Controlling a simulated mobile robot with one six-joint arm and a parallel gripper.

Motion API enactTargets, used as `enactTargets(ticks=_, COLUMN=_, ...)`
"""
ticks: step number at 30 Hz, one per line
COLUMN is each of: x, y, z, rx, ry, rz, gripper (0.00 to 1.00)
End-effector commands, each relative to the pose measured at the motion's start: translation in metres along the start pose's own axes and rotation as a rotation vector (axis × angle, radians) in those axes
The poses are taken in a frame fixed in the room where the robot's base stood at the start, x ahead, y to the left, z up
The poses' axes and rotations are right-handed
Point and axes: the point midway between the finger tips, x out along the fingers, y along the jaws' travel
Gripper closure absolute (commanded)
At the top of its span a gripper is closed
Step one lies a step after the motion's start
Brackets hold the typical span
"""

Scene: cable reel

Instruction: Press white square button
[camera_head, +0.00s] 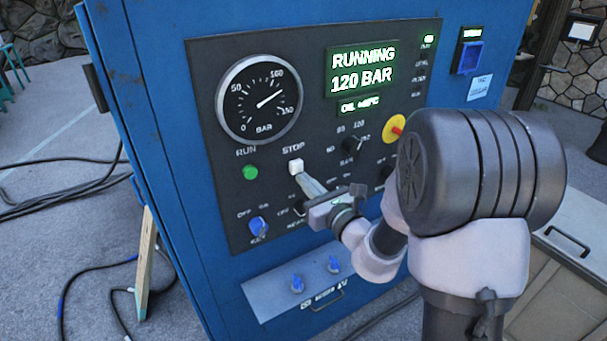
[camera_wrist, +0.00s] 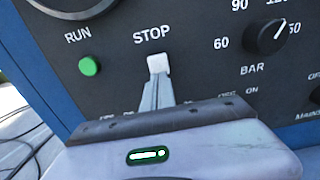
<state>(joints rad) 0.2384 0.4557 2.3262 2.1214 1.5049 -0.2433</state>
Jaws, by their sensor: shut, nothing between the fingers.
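The white square button (camera_head: 296,166) sits under the STOP label on the dark panel (camera_head: 225,150) of the blue cabinet. In the wrist view the white button (camera_wrist: 158,63) is just above the fingertips. My gripper (camera_head: 304,180) is shut with nothing in it. Its fingertips (camera_wrist: 157,80) point at the button and overlap its lower edge in the wrist view. I cannot tell whether they touch it. The display (camera_head: 362,70) reads RUNNING, 120 BAR.
A green RUN button (camera_head: 250,172) is left of the white one. A gauge (camera_head: 258,99), a yellow-and-red knob (camera_head: 395,127) and several dials share the panel. A blue key switch (camera_head: 258,227) is at lower left. Cables (camera_head: 60,190) lie on the floor.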

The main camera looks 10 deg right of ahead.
Motion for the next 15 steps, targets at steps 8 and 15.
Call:
enactTargets(ticks=8, x=0.0095, y=-0.0001, z=-0.0001, rx=0.000, ry=0.000, rz=0.000, gripper=1.00)
enactTargets(ticks=15, x=0.0124, y=0.0001, z=0.0007, rx=0.000, ry=0.000, rz=0.000, gripper=1.00)
